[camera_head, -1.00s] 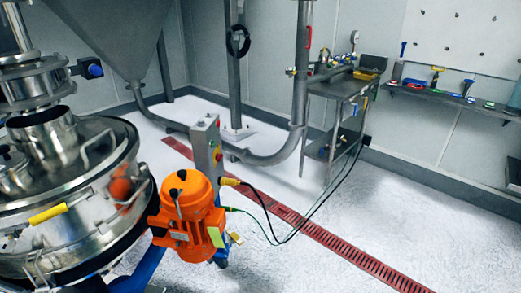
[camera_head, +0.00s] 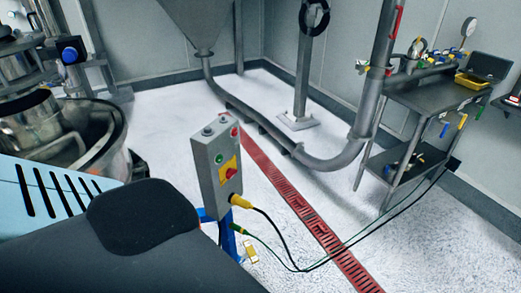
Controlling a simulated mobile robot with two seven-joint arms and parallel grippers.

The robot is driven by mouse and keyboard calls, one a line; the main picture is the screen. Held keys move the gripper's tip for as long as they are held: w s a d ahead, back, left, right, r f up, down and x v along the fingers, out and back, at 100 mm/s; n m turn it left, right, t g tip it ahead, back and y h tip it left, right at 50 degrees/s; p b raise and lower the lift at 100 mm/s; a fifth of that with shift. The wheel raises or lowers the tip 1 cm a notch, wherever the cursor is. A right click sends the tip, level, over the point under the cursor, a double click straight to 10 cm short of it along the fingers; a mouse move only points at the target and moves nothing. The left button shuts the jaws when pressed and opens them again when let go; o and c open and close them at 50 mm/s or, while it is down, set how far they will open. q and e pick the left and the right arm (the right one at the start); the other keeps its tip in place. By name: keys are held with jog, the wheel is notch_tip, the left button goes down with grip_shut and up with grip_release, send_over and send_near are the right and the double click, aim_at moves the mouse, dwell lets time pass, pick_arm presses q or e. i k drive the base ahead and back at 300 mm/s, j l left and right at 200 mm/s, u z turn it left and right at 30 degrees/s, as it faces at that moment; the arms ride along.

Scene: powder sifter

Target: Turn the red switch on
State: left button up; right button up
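A grey control box (camera_head: 203,180) stands upright near the middle of the view, on a blue support. Its front face shows a red switch (camera_head: 230,174) on a yellow plate, a green button (camera_head: 219,159) above it to the left, and a red button (camera_head: 234,132) near the top. The switch's exact position is too small to read. Neither of my grippers is in view. A large dark and light-blue shape, apparently part of my own body, fills the lower left, apart from the switch in the picture.
The steel sifter (camera_head: 75,140) is at left, partly hidden. A grey pipe (camera_head: 265,125) and a cart (camera_head: 432,97) stand farther back. Floor right of the box is mostly clear.

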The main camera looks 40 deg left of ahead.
aim_at(230, 171)
jog(key=i+l+u, duration=0.1)
jog(key=i+u, duration=0.25)
jog(key=i, duration=0.2)
jog(key=i+l+u, duration=0.25)
jog(key=i+u, duration=0.15)
jog(key=i, duration=0.15)
jog(key=i+l+u, duration=0.2)
jog(key=u, duration=0.25)
jog(key=i+l+u, duration=0.3)
jog(key=u, duration=0.2)
jog(key=i+l+u, duration=0.15)
jog(key=l+u, duration=0.3)
jog(key=i+l+u, duration=0.1)
jog(key=l+u, duration=0.2)
jog(key=u, duration=0.15)
jog(key=l+u, duration=0.25)
jog(key=l, duration=0.25)
jog(key=l+u, duration=0.25)
jog(key=l, duration=0.3)
